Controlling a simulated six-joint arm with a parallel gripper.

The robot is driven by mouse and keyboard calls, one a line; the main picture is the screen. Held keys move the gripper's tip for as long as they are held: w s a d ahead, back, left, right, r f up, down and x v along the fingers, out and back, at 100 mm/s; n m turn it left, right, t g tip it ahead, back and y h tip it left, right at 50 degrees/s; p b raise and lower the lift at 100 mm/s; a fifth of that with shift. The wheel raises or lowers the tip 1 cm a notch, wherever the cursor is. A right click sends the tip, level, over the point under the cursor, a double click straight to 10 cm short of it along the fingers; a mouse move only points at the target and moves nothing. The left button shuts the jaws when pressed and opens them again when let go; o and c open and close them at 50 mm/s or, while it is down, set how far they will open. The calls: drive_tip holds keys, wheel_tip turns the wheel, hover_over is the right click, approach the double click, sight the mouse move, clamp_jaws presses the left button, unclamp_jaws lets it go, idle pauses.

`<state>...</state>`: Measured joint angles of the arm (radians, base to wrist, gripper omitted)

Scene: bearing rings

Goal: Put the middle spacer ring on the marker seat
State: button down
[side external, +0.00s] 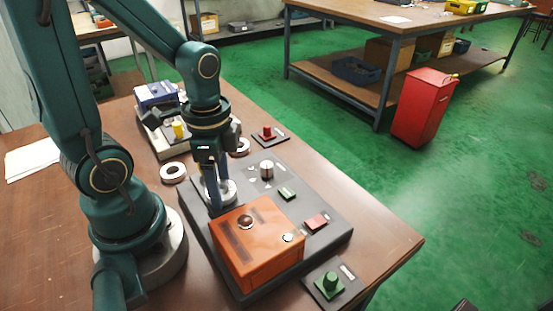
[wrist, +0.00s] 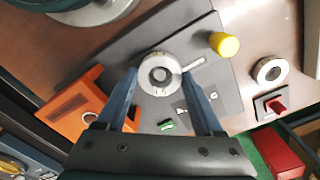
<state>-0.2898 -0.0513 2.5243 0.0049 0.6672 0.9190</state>
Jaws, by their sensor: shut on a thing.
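My gripper (wrist: 160,80) is shut on a pale spacer ring (wrist: 148,62), with a blue finger on each side of it. The ring is marked with what looks like "15". Through its hole I see a grey round centre with a dark edge; it may be the marker seat, but I cannot tell. In the side external view my gripper (side external: 219,192) points down at the dark board and the held ring (side external: 229,196) is close to the board's surface. I cannot tell whether the ring touches it. The fingers partly cover the ring there.
Two other rings lie apart, a left one (side external: 173,172) and a right one (side external: 240,147). An orange box (side external: 258,250) stands close in front of my gripper. A metal knob (side external: 267,170), green switch (side external: 287,193) and red switch (side external: 316,222) sit to the right. A yellow cylinder (wrist: 224,44) stands nearby.

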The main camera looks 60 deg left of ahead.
drive_tip(key=shift+f, duration=0.2)
idle(0.5)
unclamp_jaws()
drive_tip(key=shift+r, duration=3.8)
drive_tip(key=shift+d, duration=0.1)
